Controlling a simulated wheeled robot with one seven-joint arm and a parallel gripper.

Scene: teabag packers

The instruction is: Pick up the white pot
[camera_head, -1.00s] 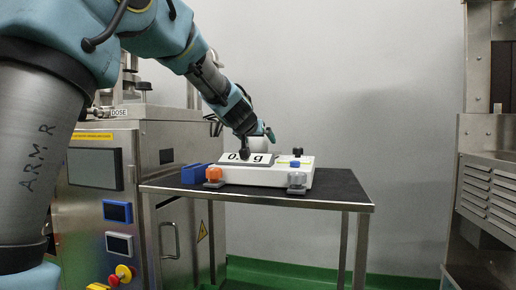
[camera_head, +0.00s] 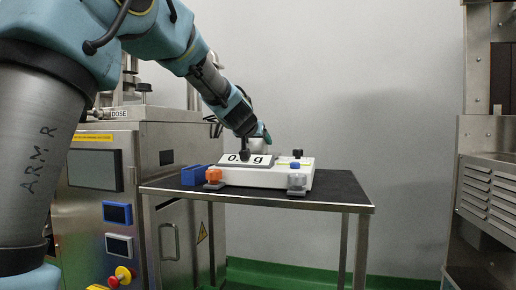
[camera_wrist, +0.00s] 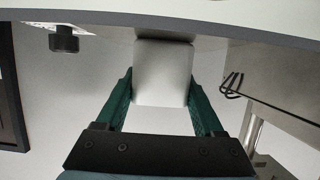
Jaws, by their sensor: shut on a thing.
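The white pot (camera_wrist: 163,75) is between the two green fingers of my gripper (camera_wrist: 160,98) in the wrist view. The fingers press on its left and right sides, and my gripper is shut on it. In the head view my gripper (camera_head: 255,146) is behind the white scale's display, above the back of the dark-topped table. A small part of the pot (camera_head: 258,145) shows there, mostly hidden by the fingers and the display. I cannot tell whether the pot's base touches anything.
The white scale (camera_head: 265,176) stands on the table (camera_head: 338,192), with blue blocks (camera_head: 195,175) and an orange knob (camera_head: 213,174) at its left. A steel dosing machine (camera_head: 160,190) is at left, another steel cabinet (camera_head: 490,180) at right. The table's right side is clear.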

